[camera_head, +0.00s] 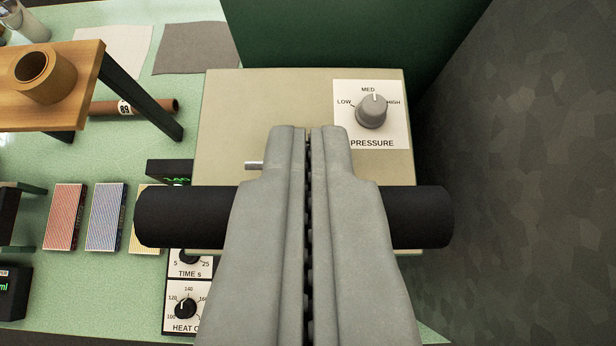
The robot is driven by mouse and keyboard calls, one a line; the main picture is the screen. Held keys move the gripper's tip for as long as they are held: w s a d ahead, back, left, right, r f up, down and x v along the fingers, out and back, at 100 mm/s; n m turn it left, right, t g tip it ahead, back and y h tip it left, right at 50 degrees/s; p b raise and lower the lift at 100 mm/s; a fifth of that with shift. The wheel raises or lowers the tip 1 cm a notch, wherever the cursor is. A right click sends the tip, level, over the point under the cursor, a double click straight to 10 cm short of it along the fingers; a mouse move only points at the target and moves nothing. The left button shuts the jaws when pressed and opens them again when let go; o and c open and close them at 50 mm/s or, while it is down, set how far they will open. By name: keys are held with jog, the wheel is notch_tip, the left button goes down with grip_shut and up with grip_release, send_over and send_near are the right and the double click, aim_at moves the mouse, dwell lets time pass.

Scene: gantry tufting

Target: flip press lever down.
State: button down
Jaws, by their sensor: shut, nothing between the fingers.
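The press (270,100) is a beige box in the centre, with a pressure knob (372,110) at its upper right pointing near MED. A thick black horizontal bar (175,217), which looks like the lever's handle, crosses in front of the press. My gripper (308,132) is shut and empty, its fingers pointing up the picture. The fingers cover the middle of the bar, and their tips overlap the press face left of the knob. I cannot tell whether they touch the bar. A small metal pin (253,166) sticks out left of the fingers. The lever's arms are hidden.
Time and heat dials (186,308) sit at lower left of the press. Red (65,216) and blue (105,216) striped blocks lie on the green table. A wooden shelf (75,60) holds a tape roll (44,76). A dark wall (520,180) stands close on the right.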

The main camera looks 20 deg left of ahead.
jog(key=s+d+f+t, duration=0.2)
jog(key=s+f, duration=0.4)
jog(key=f, duration=0.2)
jog(key=s+d+f+t+y, duration=0.1)
jog(key=s+f+t, duration=0.1)
jog(key=s+f, duration=0.5)
jog(key=shift+d+f, duration=0.4)
jog(key=shift+f, duration=0.3)
jog(key=shift+r, duration=0.1)
dwell(0.7)
jog(key=shift+w, duration=0.1)
jog(key=s+d+r, duration=0.1)
jog(key=s+r, duration=0.3)
jog(key=r, duration=0.4)
jog(key=shift+s+d, duration=0.15)
jog(key=shift+s, duration=0.25)
